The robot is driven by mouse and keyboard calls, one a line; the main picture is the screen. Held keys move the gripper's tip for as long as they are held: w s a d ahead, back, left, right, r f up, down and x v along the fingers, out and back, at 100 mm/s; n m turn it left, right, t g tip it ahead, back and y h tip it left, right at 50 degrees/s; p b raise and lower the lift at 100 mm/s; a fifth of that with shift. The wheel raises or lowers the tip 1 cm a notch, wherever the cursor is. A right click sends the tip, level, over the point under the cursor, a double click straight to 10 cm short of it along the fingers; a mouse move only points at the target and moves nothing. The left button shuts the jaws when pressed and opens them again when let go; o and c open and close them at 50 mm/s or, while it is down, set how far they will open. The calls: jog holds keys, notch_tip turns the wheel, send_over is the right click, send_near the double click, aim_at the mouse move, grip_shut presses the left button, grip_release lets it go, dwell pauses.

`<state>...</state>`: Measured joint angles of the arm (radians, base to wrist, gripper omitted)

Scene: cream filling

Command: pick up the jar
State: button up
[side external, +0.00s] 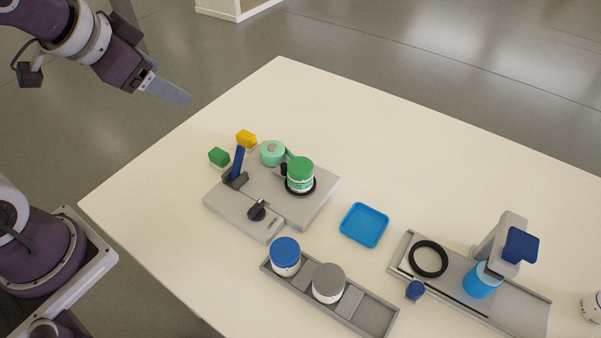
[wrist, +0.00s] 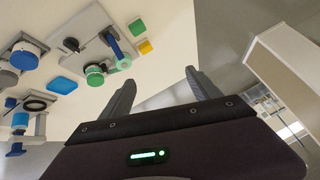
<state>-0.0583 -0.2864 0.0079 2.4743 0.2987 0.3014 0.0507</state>
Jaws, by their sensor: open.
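Several jars are in view. In the side view, a white jar with a green lid (side external: 300,170) stands in a black ring on a grey station. A blue-lidded white jar (side external: 285,252) and a grey-lidded one (side external: 328,282) stand upright in a long grey rack (side external: 377,319). Another white jar (side external: 591,306) is cut off at the right edge. My gripper (side external: 172,92) is open and empty, high up beyond the table's upper-left edge, far from every jar. In the wrist view its fingers (wrist: 160,77) are spread, with the green-lidded jar (wrist: 95,76) to their left.
The station (side external: 235,215) also carries a mint-green round part, a blue lever and a black knob. Green (side external: 219,156) and yellow (side external: 246,138) blocks sit behind it. A blue tray (side external: 364,225) lies mid-table. A grey press-like device (side external: 505,240) stands right. The upper-right table is clear.

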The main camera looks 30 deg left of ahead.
jog(key=w+f+m, duration=0.2)
jog(key=w+f, duration=0.2)
jog(key=w, duration=0.2)
jog(key=m+t+h, duration=0.1)
jog(key=m+h, duration=0.4)
jog(key=h, duration=0.3)
send_near(299, 166)
jog(key=w+a, duration=0.1)
jog(key=w+a+f, duration=0.1)
jog(key=w+a, duration=0.1)
jog(key=w+a+f, duration=0.1)
jog(key=w, duration=0.1)
jog(key=shift+w+a+f, duration=0.2)
jog(key=shift+w+a, duration=0.05)
jog(key=shift+a, duration=0.15)
jog(key=d+h, duration=0.1)
jog(key=s+d+f+h, duration=0.1)
jog(key=s+d+h, duration=0.1)
jog(key=d, duration=0.1)
jog(key=shift+s+f+m+h, duration=0.15)
jog(key=shift+f+m+h, duration=0.15)
jog(key=shift+m, duration=0.1)
jog(key=shift+s+d+h, duration=0.2)
jog(key=shift+d+h, duration=0.1)
jog(key=x, duration=0.7)
jog(key=shift+d+r, duration=0.15)
jog(key=shift+s, duration=0.1)
jog(key=c, duration=1.5)
